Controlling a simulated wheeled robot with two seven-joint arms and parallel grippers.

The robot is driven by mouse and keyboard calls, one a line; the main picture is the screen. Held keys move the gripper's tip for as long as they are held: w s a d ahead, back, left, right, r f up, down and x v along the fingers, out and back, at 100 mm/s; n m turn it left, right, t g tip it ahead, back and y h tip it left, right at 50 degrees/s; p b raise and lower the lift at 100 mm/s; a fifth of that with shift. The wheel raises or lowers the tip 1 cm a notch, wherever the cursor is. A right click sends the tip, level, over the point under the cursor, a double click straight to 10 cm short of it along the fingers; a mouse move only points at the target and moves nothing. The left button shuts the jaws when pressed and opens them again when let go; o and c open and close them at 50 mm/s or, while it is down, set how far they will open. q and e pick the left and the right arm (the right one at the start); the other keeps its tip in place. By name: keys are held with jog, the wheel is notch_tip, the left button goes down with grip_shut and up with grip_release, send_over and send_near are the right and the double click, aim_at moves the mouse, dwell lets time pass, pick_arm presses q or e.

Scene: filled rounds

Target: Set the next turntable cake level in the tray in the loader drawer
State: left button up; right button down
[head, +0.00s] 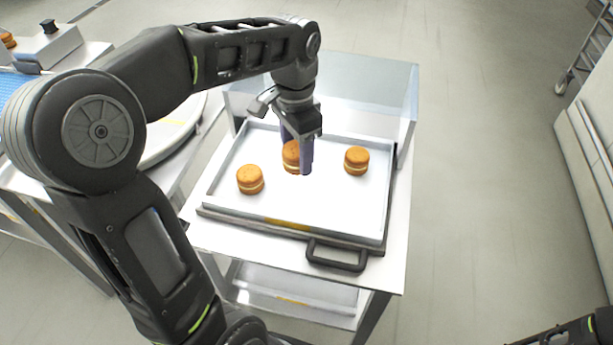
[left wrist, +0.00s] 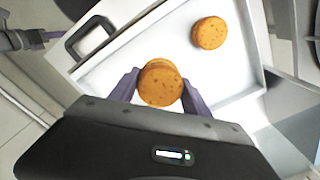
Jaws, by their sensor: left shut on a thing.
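My left gripper (head: 297,152) points down over the tray (head: 330,205), its fingers on either side of a round orange-brown cake (head: 290,157) with a pale filling. It is shut on this cake, which also shows between the fingers in the left wrist view (left wrist: 160,83). The cake looks level, at or just above the tray floor; I cannot tell if it touches. Two like cakes stand level in the tray, one to the left (head: 250,180) and one to the right (head: 357,160). Part of my right arm (head: 570,333) shows at the lower right corner; its fingers are unclear.
The tray sits in the loader drawer, with a dark handle (head: 337,258) in front and a clear guard (head: 370,90) behind. A round turntable (head: 165,150) stands at left, mostly behind my arm.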

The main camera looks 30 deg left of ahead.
pick_arm(q)
send_over(298, 195)
jog(key=shift+f, duration=3.1)
jog(key=shift+f, duration=1.85)
jog(key=shift+f, duration=0.15)
jog(key=o, duration=0.9)
jog(key=shift+c, duration=0.2)
notch_tip(298, 195, up, 12)
jog(key=shift+r, duration=0.15)
